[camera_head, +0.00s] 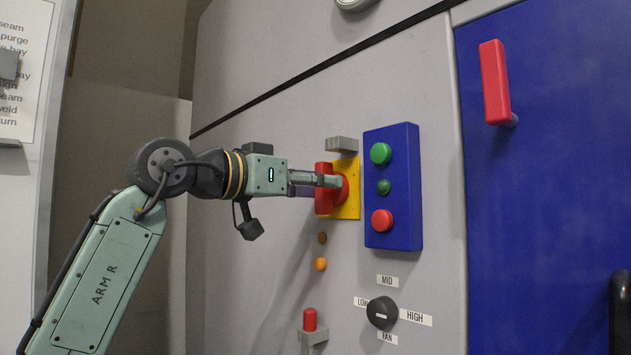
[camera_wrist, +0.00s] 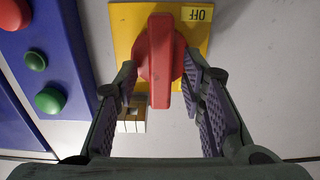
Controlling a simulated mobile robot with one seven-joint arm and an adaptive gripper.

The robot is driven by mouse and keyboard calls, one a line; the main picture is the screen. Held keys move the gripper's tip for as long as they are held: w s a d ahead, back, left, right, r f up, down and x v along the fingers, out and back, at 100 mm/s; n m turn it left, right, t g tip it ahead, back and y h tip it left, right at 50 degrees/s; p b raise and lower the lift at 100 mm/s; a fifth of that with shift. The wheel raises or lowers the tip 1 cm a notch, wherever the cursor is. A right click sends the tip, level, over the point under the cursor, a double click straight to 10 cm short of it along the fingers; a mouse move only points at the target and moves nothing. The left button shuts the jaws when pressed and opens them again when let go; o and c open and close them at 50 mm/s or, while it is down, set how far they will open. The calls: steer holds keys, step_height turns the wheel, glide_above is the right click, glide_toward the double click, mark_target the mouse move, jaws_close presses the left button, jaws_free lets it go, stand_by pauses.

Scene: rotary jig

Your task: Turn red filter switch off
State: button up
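The red switch is a knob with a raised bar handle on a yellow plate (camera_head: 348,208). In the head view its red handle (camera_head: 322,202) stands upright, partly hidden by my fingers. In the wrist view the red handle (camera_wrist: 160,65) runs up and down the picture, and the yellow plate (camera_wrist: 122,35) carries an "OFF" label (camera_wrist: 198,14) at upper right. My gripper (camera_head: 332,181) is at the switch. In the wrist view my gripper (camera_wrist: 160,82) has one finger on each side of the handle, with gaps showing, so it looks open. Contact at the fingertips is unclear.
A blue button box (camera_head: 405,220) with green and red buttons stands just right of the switch. A grey bracket (camera_head: 342,144) juts out above it. Below are orange lamps (camera_head: 320,264), a red-topped lever (camera_head: 310,320) and a black fan knob (camera_head: 382,311). A blue door has a red handle (camera_head: 495,85).

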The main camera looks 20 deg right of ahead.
steer(key=shift+c, duration=0.3)
jaws_close()
stand_by(0.3)
